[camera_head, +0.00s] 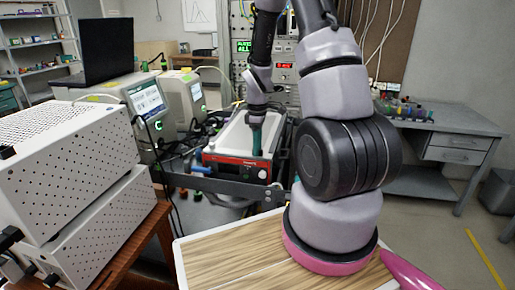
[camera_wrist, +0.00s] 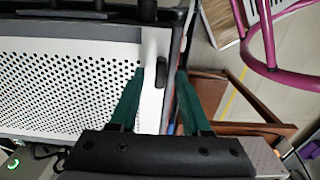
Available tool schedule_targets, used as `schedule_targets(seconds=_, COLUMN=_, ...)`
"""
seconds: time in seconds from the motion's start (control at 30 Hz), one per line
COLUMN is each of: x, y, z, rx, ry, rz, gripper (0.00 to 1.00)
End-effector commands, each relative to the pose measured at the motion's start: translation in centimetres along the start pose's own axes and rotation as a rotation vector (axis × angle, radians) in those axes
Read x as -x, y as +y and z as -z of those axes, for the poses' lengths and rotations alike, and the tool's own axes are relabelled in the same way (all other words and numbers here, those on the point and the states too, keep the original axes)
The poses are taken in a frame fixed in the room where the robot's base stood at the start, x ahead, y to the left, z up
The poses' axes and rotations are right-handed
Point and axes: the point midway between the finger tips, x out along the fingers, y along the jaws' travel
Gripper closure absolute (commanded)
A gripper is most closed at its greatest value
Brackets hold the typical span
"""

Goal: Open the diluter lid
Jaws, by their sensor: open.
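The diluter appears to be the white box with a red and black front panel (camera_head: 238,168), at the middle of the head view. Its pale top is the lid (camera_head: 229,136). In the wrist view a white perforated lid (camera_wrist: 65,85) fills the left side, with a small black handle (camera_wrist: 160,72) near its right edge. My gripper (camera_wrist: 161,75) is open, with one green finger on each side of the handle. In the head view the gripper (camera_head: 257,140) points down over the right part of the lid. I cannot tell whether the fingers touch the handle.
White perforated boxes (camera_head: 75,150) stand on a brown table at the left. Instruments with screens (camera_head: 150,103) and a black laptop (camera_head: 105,48) are behind them. A rack of electronics (camera_head: 284,72) stands behind the diluter. A grey desk (camera_head: 460,135) is at the right.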

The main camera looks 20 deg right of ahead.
Motion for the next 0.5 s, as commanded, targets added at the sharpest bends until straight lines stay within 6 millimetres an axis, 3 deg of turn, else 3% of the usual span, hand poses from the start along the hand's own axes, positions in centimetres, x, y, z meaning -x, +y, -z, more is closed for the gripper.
schedule_targets(seconds=0.37, x=-0.88, y=0.0, z=-0.02, rx=0.0, ry=0.0, rz=-0.001, gripper=0.53)
schedule_targets(seconds=0.4, x=-0.88, y=-0.01, z=-0.01, rx=0.0, ry=0.0, rz=-0.001, gripper=0.56)
schedule_targets(seconds=0.5, x=-0.87, y=-0.01, z=-0.01, rx=0.0, ry=0.0, rz=-0.001, gripper=0.95)
